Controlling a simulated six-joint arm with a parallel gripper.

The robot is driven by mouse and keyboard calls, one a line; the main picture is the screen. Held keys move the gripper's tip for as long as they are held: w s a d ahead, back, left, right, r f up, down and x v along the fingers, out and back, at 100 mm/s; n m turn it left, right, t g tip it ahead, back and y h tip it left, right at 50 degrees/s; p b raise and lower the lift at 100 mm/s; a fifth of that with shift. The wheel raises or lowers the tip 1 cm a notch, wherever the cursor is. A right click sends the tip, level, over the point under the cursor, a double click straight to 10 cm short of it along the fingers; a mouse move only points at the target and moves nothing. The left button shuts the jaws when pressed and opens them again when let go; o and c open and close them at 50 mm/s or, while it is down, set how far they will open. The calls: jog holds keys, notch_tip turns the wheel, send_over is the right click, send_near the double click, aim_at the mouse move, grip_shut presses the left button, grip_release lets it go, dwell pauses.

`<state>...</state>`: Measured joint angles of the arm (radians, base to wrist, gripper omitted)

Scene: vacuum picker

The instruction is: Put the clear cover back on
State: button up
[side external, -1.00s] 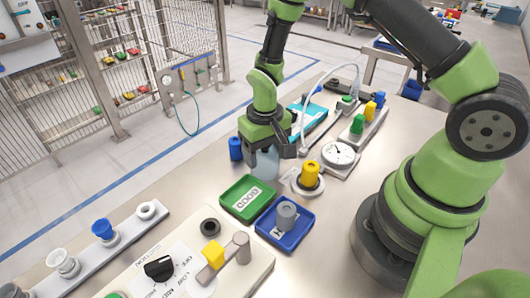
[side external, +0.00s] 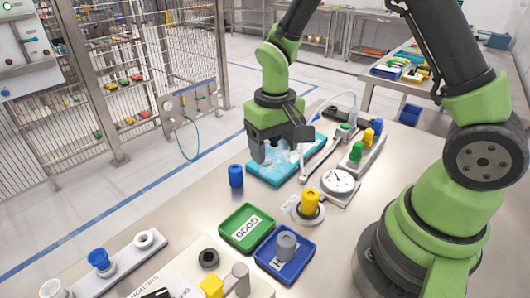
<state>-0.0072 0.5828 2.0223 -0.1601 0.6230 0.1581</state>
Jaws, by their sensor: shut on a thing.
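My gripper (side external: 280,138) is shut on the clear cover (side external: 277,160), a see-through, pale bluish piece hanging below the jaws. It is over the teal mat (side external: 263,176) in the upper middle of the side view. The jaws hide the cover's upper part, and I cannot tell whether its lower edge touches the mat.
A blue cylinder (side external: 236,176) stands left of my gripper. A round dial gauge (side external: 338,181), a green tray (side external: 229,229) marked GOOD and a blue tray (side external: 306,244) holding a grey piece are nearer. A thin hose (side external: 303,135) and a rail of coloured pieces (side external: 357,153) lie to the right.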

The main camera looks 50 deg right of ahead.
send_over(311, 194)
jog(key=shift+f, duration=3.9)
jog(key=shift+f, duration=0.15)
jog(key=o, duration=1)
jog(key=shift+o, duration=0.5)
jog(key=shift+r, duration=3.5)
